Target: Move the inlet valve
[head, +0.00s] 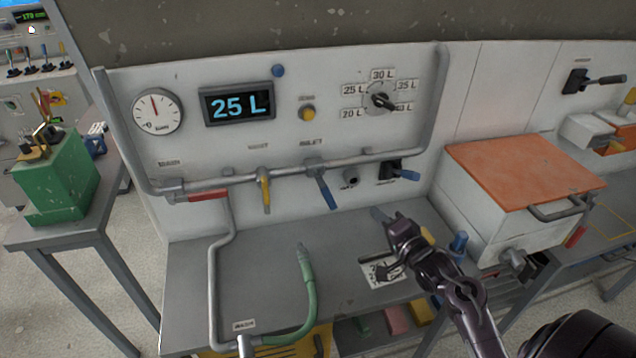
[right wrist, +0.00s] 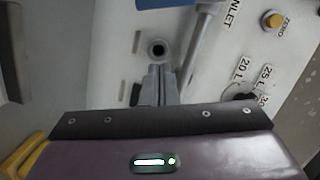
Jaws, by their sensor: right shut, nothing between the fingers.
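The inlet valve (head: 325,190) is a blue lever hanging down and slightly right from the horizontal pipe, under the INLET label (head: 311,141). That label also shows at the top of the right wrist view (right wrist: 232,14). My right gripper (head: 378,214) is shut and empty, in front of the panel, below and to the right of the blue lever and apart from it. In the right wrist view its closed fingers (right wrist: 158,84) point toward a round dark port on the panel. My left gripper is not in view.
A yellow lever (head: 264,190) and a red handle (head: 203,196) sit left along the pipe. A blue-handled switch (head: 398,172) is right of the port (head: 350,179). A green hose (head: 309,290) rises from the bench (head: 190,300). An orange-lidded box (head: 525,175) stands at right.

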